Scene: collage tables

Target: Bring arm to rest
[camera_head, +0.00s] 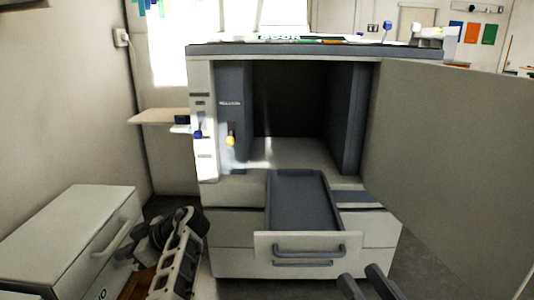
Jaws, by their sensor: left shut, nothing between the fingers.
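My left gripper (132,250) is at the lower left, a dark shape beside the pale arm link (180,265) with holes. It is shut and empty, close to the handle side of a low pale cabinet. Its fingertips are small and hard to make out. My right gripper (366,284) shows at the bottom edge as two dark fingers with a gap between them. It is open, with nothing visible between the fingers, in front of and below the pulled-out drawer. The rest of the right arm is out of view.
A large pale cabinet machine (225,190) stands ahead, its chamber (290,105) open and empty. Its door (450,150) swings wide to the right. A grey-lined drawer (300,200) with a handle (310,250) sticks out. A low cabinet (60,245) stands at left.

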